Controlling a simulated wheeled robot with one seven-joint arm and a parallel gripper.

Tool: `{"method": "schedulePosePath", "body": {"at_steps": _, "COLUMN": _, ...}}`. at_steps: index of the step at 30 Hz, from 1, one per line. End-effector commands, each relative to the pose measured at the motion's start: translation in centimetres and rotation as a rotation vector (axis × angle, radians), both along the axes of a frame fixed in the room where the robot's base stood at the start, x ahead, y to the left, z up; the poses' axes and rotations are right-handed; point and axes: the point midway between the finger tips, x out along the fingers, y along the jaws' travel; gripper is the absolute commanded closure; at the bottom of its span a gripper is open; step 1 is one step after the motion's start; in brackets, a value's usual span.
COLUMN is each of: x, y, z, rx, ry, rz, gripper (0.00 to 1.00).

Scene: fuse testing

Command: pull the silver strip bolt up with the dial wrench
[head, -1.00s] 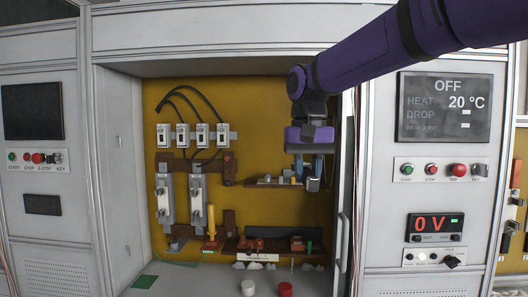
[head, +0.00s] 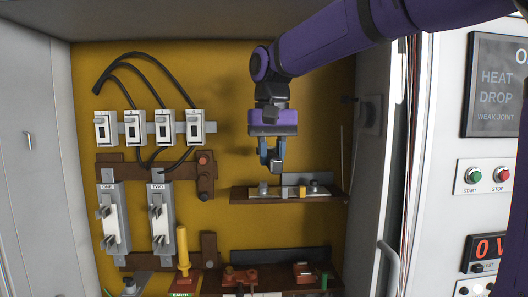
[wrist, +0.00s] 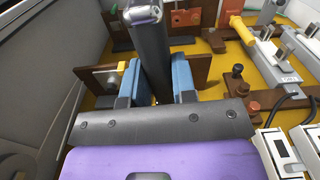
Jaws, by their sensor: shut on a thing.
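My gripper (head: 271,166) is shut on the dial wrench, just above the left half of a small wooden shelf. In the wrist view its blue fingers (wrist: 157,88) clamp the dark wrench shaft (wrist: 150,50) from both sides, and the silver end (wrist: 143,14) points to the top of the picture. The wrench barely shows in the head view, and no dial face is visible. The silver strip (head: 285,194) lies along the shelf (head: 240,195). A bolt-like silver piece (head: 263,188) sits right under the fingers; contact with the wrench cannot be told.
A yellow block (head: 302,191) and a dark knob (head: 314,186) stand on the strip's right part. A yellow-handled tool (head: 183,247) stands lower left, near two fuse units (head: 113,220). Switches with black cables (head: 147,125) are upper left. A cabinet post (head: 372,120) bounds the right.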

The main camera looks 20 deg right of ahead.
Motion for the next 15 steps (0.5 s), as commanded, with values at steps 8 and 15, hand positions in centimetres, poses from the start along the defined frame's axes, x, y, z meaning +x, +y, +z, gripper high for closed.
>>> {"method": "schedulePosePath", "body": {"at_steps": 8, "x": -0.01, "y": 0.00, "z": 0.04, "rx": 0.000, "ry": -0.001, "rz": 0.000, "gripper": 1.00}}
{"method": "schedulePosePath", "body": {"at_steps": 15, "x": -0.25, "y": 0.06, "z": -0.46, "rx": -0.002, "ry": -0.003, "rz": 0.000, "gripper": 1.00}}
